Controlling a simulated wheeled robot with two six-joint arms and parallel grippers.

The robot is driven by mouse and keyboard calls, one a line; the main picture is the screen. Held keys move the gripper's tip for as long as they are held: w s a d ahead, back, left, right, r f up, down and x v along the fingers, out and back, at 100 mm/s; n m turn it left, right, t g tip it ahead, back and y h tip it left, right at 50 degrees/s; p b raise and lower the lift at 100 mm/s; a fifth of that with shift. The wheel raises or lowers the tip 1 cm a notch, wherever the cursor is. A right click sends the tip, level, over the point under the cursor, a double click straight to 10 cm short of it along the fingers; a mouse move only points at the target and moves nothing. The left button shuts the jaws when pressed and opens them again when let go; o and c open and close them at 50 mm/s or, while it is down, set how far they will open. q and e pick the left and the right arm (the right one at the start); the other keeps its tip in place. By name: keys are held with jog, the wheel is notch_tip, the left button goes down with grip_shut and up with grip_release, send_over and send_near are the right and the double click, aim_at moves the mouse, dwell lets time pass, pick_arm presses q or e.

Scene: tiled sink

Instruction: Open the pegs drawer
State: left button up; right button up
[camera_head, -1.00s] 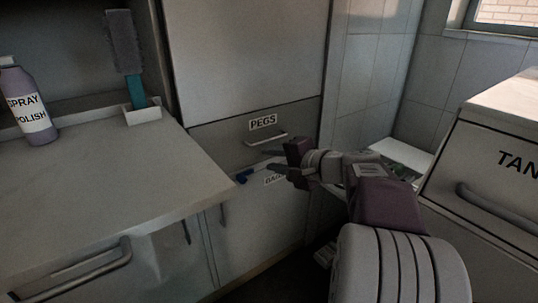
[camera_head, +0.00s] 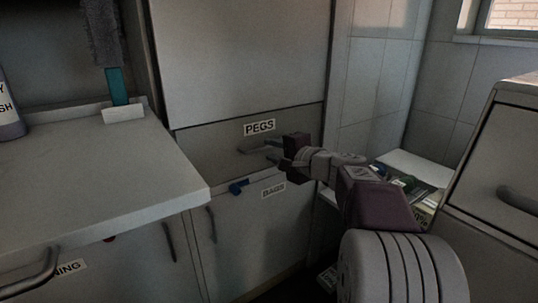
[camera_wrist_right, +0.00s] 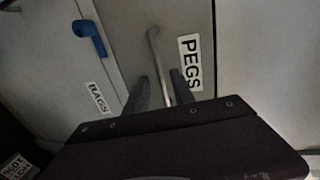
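The pegs drawer (camera_head: 208,146) is a grey front with a "PEGS" label (camera_head: 259,127) and looks flush with the cabinet. Its bar handle (camera_head: 256,149) sits below the label. My right gripper (camera_head: 276,151) is at the handle's right end. In the right wrist view, the gripper (camera_wrist_right: 160,92) has its fingers apart, and the handle (camera_wrist_right: 154,50) runs into the space between them. I cannot tell whether the fingers touch it. My left gripper is not in view.
Below is a door labelled "BAGS" (camera_head: 273,190) with a blue hook-shaped handle (camera_head: 238,187). A worktop (camera_head: 90,180) juts out at left, holding a brush (camera_head: 118,86) in a white holder. A grey cabinet (camera_head: 490,170) stands at right.

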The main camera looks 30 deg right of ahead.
jog(key=shift+x, duration=1.2)
grip_shut()
dwell(0.5)
